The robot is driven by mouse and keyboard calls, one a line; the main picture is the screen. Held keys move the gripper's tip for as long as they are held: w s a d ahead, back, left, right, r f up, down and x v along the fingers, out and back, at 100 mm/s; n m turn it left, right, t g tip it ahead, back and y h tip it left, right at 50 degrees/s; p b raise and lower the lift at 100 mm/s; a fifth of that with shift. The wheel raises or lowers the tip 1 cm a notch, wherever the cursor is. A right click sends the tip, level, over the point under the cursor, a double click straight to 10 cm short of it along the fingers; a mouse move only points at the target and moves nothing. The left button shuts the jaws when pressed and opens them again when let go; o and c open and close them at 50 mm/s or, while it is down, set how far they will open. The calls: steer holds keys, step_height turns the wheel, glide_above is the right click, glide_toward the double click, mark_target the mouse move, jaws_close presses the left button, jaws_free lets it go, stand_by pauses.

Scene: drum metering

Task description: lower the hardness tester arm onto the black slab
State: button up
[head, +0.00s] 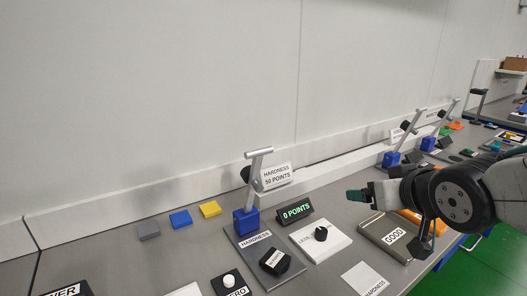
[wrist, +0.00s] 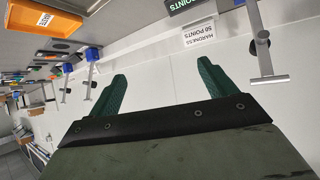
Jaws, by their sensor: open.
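The hardness tester has a blue base (head: 246,221) on a grey plate marked HARDNESS. Its grey arm (head: 255,181) stands raised, with a crossbar at the top and a dark knob partway up. The raised arm also shows at the right of the wrist view (wrist: 260,45). A labelled black slab (head: 275,262) lies on the plate in front of the base. My gripper (head: 357,196) is to the right of the tester, apart from it. In the wrist view its green fingers (wrist: 160,70) are spread and empty, and the arm is beyond the right finger.
A display (head: 295,211) reads 0 POINTS beside the tester. A white plate with a black knob (head: 321,234) sits to its right. Grey, blue and yellow blocks (head: 180,219) lie to the left. More testers (head: 391,158) stand farther right along the wall.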

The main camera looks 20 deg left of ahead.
steer(key=w+a+r+n+t+y, duration=0.15)
steer(key=a+y, duration=0.25)
steer(key=a, duration=0.7)
steer(key=n+y, duration=0.3)
steer(key=y, duration=0.2)
glide_toward(260, 152)
steer(key=x, duration=0.4)
steer(key=shift+x, duration=3.35)
